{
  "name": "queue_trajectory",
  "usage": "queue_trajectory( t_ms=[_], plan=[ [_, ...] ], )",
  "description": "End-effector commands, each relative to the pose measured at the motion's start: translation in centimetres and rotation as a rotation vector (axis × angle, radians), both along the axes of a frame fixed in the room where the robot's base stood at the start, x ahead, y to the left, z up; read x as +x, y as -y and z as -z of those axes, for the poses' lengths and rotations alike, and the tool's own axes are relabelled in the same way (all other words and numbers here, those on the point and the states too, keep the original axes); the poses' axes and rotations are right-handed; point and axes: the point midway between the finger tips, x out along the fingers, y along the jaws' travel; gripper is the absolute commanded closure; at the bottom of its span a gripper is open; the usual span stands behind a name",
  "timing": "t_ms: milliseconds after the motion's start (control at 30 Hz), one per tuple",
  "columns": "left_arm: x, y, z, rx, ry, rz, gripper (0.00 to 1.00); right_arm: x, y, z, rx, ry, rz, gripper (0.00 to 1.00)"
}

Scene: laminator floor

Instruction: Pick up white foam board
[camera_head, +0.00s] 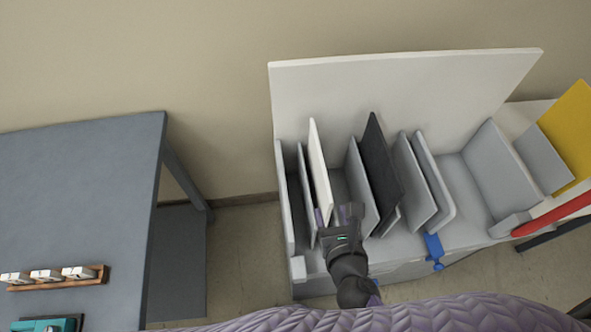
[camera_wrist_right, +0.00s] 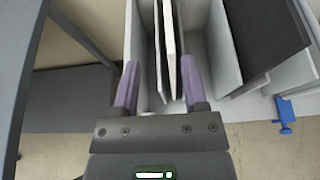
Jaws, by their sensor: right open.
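The white foam board (camera_head: 319,170) stands upright on its edge in a slot of the grey rack (camera_head: 284,200), leaning slightly. My right gripper (camera_head: 338,212) is open at the board's near end. In the right wrist view the white board (camera_wrist_right: 171,50) runs between the two purple fingers of the gripper (camera_wrist_right: 158,88), nearer the right finger, with a thin grey panel beside it on its left. I cannot tell whether the fingers touch the board. My left gripper is not in view.
A black board (camera_head: 380,165) stands in the rack right of the white one, between grey dividers. A blue clamp (camera_head: 433,250) sits on the rack's front edge. A grey table (camera_head: 80,200) stands at left, with open floor between. A yellow panel (camera_head: 572,135) is at far right.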

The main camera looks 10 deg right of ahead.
Motion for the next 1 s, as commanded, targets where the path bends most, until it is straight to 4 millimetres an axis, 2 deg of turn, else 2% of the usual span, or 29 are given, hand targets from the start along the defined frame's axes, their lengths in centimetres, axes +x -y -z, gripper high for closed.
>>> queue_trajectory(
  t_ms=[100,200,433,567,733,1000],
  plan=[
    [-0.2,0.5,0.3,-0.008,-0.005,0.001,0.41,2.3,0.0,1.0,-0.004,0.003,-0.001,0.44],
    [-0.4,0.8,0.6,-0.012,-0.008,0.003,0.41,3.6,0.0,1.7,-0.002,0.002,-0.001,0.44],
    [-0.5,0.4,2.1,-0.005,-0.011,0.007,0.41,7.3,0.3,4.2,0.001,0.001,0.001,0.44],
    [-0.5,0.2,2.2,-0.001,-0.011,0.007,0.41,8.3,0.2,4.5,0.002,0.0,0.001,0.44],
    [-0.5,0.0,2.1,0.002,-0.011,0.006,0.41,8.3,0.3,4.4,0.001,0.0,0.0,0.44],
    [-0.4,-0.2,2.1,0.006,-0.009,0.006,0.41,8.3,0.3,4.4,0.002,-0.001,0.001,1.0]
  ],
)
